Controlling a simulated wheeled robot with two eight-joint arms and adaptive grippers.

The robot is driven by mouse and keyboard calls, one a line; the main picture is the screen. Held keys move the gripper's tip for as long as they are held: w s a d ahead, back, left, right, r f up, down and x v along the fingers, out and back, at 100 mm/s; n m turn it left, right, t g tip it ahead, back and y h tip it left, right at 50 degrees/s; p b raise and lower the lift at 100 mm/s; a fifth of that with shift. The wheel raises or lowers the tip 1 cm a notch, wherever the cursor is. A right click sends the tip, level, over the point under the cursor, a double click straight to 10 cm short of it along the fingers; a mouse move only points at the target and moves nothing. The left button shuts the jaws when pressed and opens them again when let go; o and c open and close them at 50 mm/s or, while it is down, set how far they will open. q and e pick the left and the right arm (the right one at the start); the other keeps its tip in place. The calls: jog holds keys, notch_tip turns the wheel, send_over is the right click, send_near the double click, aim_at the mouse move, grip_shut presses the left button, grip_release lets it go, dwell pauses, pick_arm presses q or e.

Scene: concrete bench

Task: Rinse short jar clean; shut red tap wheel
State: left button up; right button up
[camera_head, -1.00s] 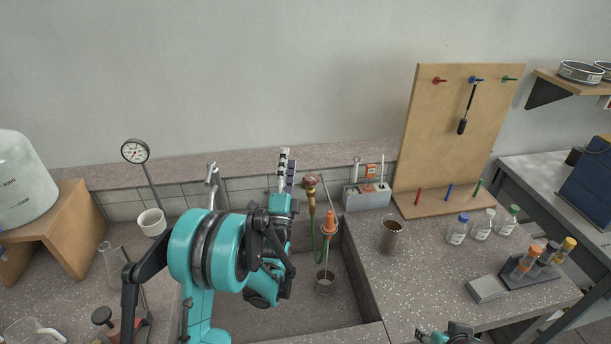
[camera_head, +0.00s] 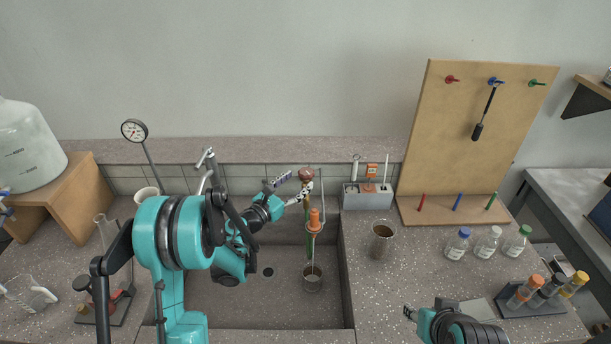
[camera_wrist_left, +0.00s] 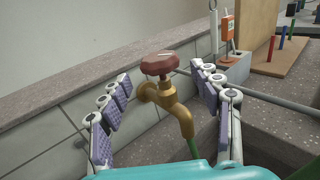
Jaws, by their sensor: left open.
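The red tap wheel (camera_head: 306,174) tops a brass tap on the sink's back wall. In the left wrist view, the wheel (camera_wrist_left: 158,65) and brass body (camera_wrist_left: 172,103) show between the spread fingers. My left gripper (camera_head: 296,188) is open at the tap, its fingers (camera_wrist_left: 160,78) on either side, not visibly closed on the wheel. A green hose with an orange nozzle (camera_head: 314,220) hangs from the tap. A thin pale line runs from it to a short metallic jar (camera_head: 312,282) standing in the sink. My right gripper (camera_head: 410,313) is low at the right; its jaws are unclear.
The sink (camera_head: 255,300) is otherwise open. A brownish metallic jar (camera_head: 383,243) stands on the bench right of it. A grey holder (camera_head: 367,197) stands behind the jar. Several capped bottles (camera_head: 487,243) and a tube rack (camera_head: 545,295) are at the right. A dial gauge (camera_head: 134,130) rises at the left.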

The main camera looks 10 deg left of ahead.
aim_at(306, 174)
pick_arm(q)
jog(key=b+x, duration=0.1)
jog(key=x, duration=0.4)
jog(key=shift+w, duration=0.1)
jog(key=shift+c, duration=0.3)
jog(key=c, duration=1.1)
